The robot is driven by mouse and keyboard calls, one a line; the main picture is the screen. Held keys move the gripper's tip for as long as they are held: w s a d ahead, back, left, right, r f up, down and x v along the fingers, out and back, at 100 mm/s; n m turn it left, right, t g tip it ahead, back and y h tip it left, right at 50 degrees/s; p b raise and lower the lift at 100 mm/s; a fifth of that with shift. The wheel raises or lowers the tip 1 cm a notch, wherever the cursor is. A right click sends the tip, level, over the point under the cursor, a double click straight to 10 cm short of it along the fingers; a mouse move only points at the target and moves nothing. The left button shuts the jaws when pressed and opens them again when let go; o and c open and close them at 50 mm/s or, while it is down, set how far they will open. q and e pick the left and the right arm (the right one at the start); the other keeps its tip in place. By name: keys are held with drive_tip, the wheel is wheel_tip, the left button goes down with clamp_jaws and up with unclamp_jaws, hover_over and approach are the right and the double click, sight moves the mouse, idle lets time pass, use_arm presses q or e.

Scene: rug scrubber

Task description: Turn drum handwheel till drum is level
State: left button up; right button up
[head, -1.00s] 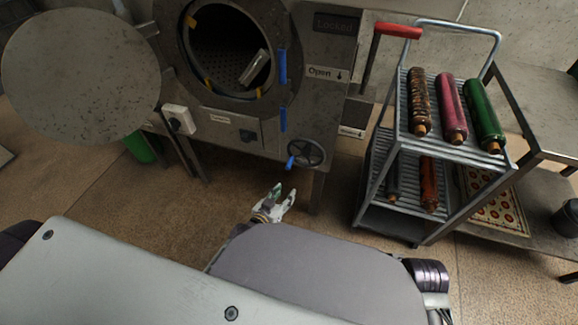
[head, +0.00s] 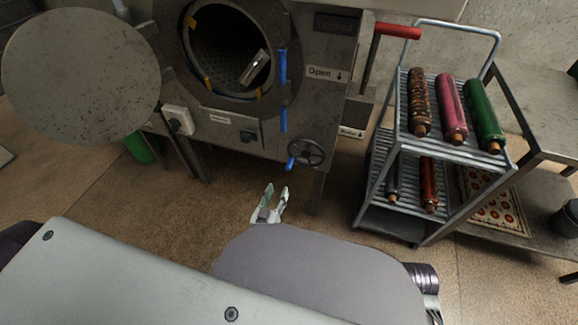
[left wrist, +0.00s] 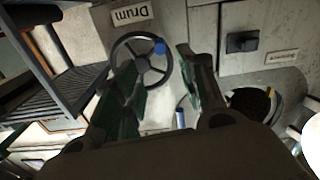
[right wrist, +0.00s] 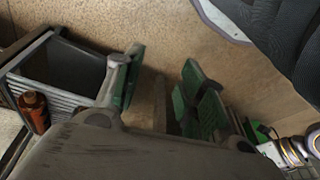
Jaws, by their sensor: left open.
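The drum handwheel (head: 306,152) is a dark spoked wheel low on the machine's front, with a blue knob (head: 290,163) at its lower left. In the left wrist view the handwheel (left wrist: 142,70) lies ahead, partly hidden by a finger, its blue knob (left wrist: 160,47) between the fingertips in the picture. My left gripper (head: 277,188) is open and empty, below and left of the wheel, apart from it. The drum (head: 226,62) is a perforated cylinder in the round opening; I cannot tell its exact tilt. My right gripper (right wrist: 160,62) is open and empty over the floor.
The round door (head: 80,75) hangs open at left. Blue handles (head: 283,67) stick out beside the opening. A red-handled lever (head: 397,31) and a metal cart (head: 455,151) with several rolls stand right of the machine. The floor below the wheel is clear.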

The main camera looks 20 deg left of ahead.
sight(287, 170)
use_arm(q)
drive_tip(key=shift+w, duration=0.1)
drive_tip(key=w+b, duration=0.1)
drive_tip(key=w, duration=0.4)
drive_tip(key=w+b, duration=0.2)
drive_tip(key=w, duration=0.4)
drive_tip(key=shift+w+d, duration=0.2)
drive_tip(key=shift+w, duration=0.1)
drive_tip(key=shift+w+b, duration=0.4)
drive_tip(key=shift+w, duration=0.6)
use_arm(e)
drive_tip(key=shift+w+a+r+t+y, duration=0.2)
drive_tip(key=shift+a+t, duration=0.1)
drive_tip(key=shift+a, duration=0.1)
drive_tip(key=shift+w+a+r+t+y, duration=0.1)
drive_tip(key=shift+a+r+t+y, duration=0.1)
drive_tip(key=shift+a+t, duration=0.15)
use_arm(q)
clamp_jaws()
